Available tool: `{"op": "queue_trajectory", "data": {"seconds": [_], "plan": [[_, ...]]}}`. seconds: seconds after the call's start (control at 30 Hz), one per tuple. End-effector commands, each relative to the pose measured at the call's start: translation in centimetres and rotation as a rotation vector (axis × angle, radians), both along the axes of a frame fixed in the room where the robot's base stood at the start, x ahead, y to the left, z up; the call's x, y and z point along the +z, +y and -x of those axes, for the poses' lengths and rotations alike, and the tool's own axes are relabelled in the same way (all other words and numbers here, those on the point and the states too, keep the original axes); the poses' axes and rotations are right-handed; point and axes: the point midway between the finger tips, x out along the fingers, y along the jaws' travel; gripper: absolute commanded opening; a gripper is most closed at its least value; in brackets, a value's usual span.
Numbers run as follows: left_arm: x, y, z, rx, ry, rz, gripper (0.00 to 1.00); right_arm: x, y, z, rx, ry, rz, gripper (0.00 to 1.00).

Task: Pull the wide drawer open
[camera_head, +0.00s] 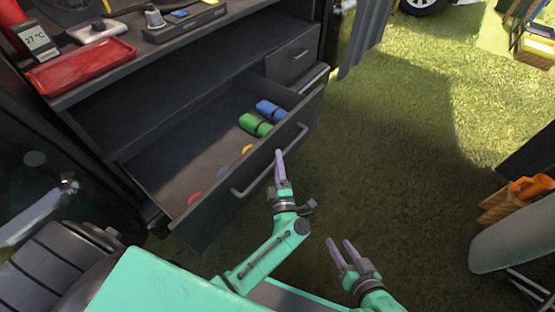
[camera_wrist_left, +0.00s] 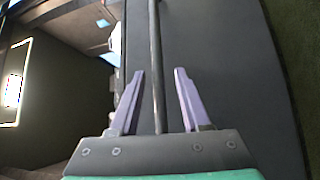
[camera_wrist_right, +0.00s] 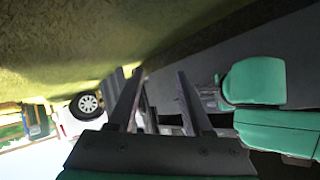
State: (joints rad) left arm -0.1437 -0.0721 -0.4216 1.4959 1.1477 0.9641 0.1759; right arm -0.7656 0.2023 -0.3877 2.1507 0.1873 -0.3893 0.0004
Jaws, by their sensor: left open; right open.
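The wide drawer (camera_head: 205,222) is dark grey and stands pulled out of the cabinet, its inside showing. Its long bar handle (camera_head: 243,194) runs along the front face. My left gripper (camera_head: 280,153) is at the middle of this handle, fingers open. In the left wrist view the handle bar (camera_wrist_left: 154,60) passes between the two open fingers (camera_wrist_left: 158,72), with a gap on both sides. My right gripper (camera_head: 338,241) is open and empty over the grass, to the right of and apart from the drawer. Its open fingers (camera_wrist_right: 160,75) also show in the right wrist view.
Green (camera_head: 255,125) and blue (camera_head: 271,111) rolls lie in the drawer, with small red and yellow things. A smaller drawer (camera_head: 292,62) above is shut. A red tray (camera_head: 82,66) sits on the cabinet top. An orange crate (camera_head: 528,190) is at right. Grass between is clear.

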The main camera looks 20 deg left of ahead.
Motion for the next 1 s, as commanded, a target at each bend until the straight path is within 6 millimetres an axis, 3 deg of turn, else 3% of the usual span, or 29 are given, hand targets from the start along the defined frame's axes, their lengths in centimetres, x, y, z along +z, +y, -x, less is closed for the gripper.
{"op": "queue_trajectory", "data": {"seconds": [0.3,0.5,1.0], "plan": [[-1.1,-4.0,7.6,-0.002,0.006,0.003,0.47,1.0,-1.6,-0.3,0.017,0.089,0.082,0.5],[-1.8,-6.0,11.3,-0.001,0.003,0.001,0.47,0.9,-2.0,-0.2,0.021,0.114,0.1,0.5],[-1.9,-6.3,12.0,0.0,0.0,0.0,0.47,0.9,-2.0,-0.2,0.021,0.117,0.103,0.5]]}}
